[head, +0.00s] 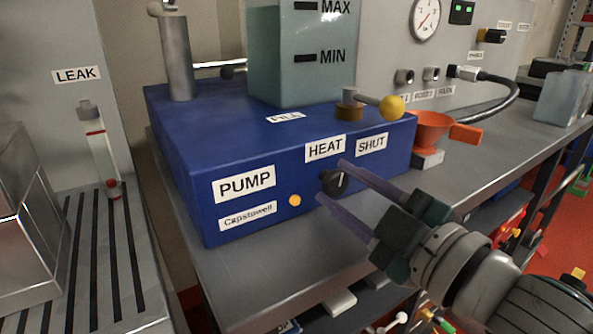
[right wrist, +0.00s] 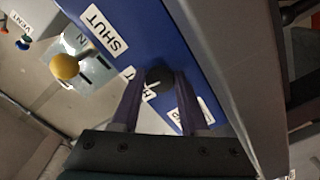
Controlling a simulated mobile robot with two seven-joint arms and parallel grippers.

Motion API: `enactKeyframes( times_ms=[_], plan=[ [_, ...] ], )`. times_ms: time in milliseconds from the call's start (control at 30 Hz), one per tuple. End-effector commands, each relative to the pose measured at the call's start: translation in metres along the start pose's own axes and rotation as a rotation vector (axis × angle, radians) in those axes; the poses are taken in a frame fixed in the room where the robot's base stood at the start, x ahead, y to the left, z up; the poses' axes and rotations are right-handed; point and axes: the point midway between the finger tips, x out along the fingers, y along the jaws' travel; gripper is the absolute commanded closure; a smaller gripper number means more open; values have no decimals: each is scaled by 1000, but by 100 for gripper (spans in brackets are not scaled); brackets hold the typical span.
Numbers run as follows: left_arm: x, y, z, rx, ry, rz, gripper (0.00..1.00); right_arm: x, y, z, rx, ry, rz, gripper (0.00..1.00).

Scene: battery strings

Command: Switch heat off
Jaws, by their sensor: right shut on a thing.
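A black knob (head: 333,186) with a white pointer mark sits on the front of the blue unit (head: 290,190), below the label HEAT (head: 325,148). My right gripper (head: 330,179) reaches in from the lower right and is shut on this knob, one finger on each side. In the right wrist view the knob (right wrist: 158,83) lies between the tips of the two purple fingers. An amber light (head: 295,200) on the unit's front glows left of the knob. The mark on the knob is too small to read its setting surely. My left gripper is not in view.
A clear tank (head: 300,75) with MAX and MIN marks stands on the unit. A yellow ball-ended lever (head: 392,108) sticks out above the label SHUT. The grey bench top (head: 260,285) before the unit is clear.

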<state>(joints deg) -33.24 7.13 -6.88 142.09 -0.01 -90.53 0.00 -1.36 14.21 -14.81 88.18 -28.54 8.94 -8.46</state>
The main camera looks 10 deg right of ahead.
Motion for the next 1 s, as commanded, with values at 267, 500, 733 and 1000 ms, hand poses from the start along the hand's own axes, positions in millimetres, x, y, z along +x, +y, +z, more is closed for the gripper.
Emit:
enactKeyframes(
  times_ms=[267,500,733,1000],
  plan=[
    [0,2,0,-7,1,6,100,0,0,0,-135,1,1,100],
    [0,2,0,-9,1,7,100,0,1,-1,-183,1,1,100],
    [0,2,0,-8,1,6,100,0,0,-1,-190,2,1,100],
    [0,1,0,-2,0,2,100,0,1,0,-190,1,1,47]
  ],
)
